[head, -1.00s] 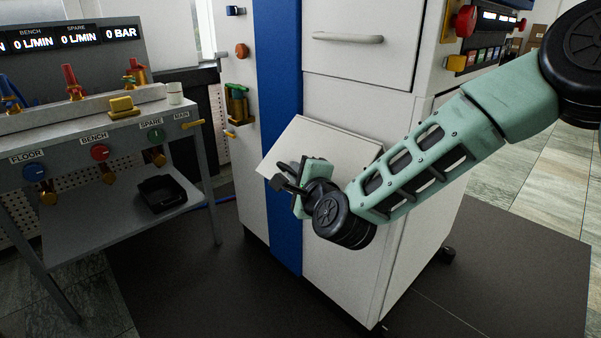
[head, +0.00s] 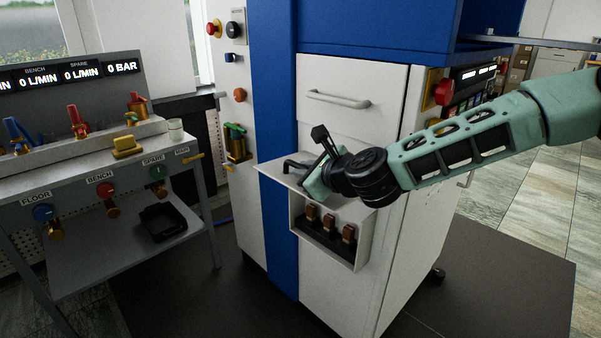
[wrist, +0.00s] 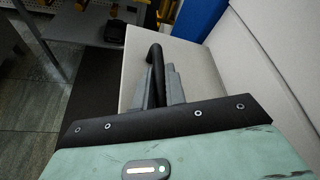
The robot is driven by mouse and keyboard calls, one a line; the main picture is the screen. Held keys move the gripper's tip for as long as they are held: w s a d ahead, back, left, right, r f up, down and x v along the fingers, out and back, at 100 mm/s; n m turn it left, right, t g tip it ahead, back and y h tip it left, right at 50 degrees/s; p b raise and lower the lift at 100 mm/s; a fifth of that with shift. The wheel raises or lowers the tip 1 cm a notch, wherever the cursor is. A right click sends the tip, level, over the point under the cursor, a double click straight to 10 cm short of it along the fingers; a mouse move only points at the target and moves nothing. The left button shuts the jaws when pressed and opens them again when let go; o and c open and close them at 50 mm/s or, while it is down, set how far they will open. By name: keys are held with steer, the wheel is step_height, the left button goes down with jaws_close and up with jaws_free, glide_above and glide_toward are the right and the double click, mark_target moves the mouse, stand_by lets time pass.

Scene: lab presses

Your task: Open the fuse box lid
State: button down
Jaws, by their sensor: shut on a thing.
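The fuse box (head: 330,253) is a white box on the front of the white cabinet, below the drawer. Its lid (head: 268,173) is swung up to about level, so the box's front is uncovered. My gripper (head: 305,166) is at the lid's upper face, shut on the dark lid handle (head: 288,164). In the wrist view the black bent handle (wrist: 155,62) runs between the grey fingers, with the pale lid (wrist: 135,60) beneath. The fingertips are partly hidden in the head view.
A grey bench (head: 100,168) with coloured valves, gauges and a black tray (head: 163,221) stands to the left. The drawer handle (head: 338,99) sticks out above my gripper. Open floor lies in front of the cabinet.

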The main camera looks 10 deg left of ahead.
steer(key=shift+w+d+r, duration=0.2)
steer(key=shift+w+r, duration=0.05)
steer(key=shift+r, duration=0.05)
steer(key=c, duration=1.7)
jaws_free()
steer(key=p+v, duration=0.2)
steer(key=v, duration=1.5)
steer(key=shift+d, duration=0.25)
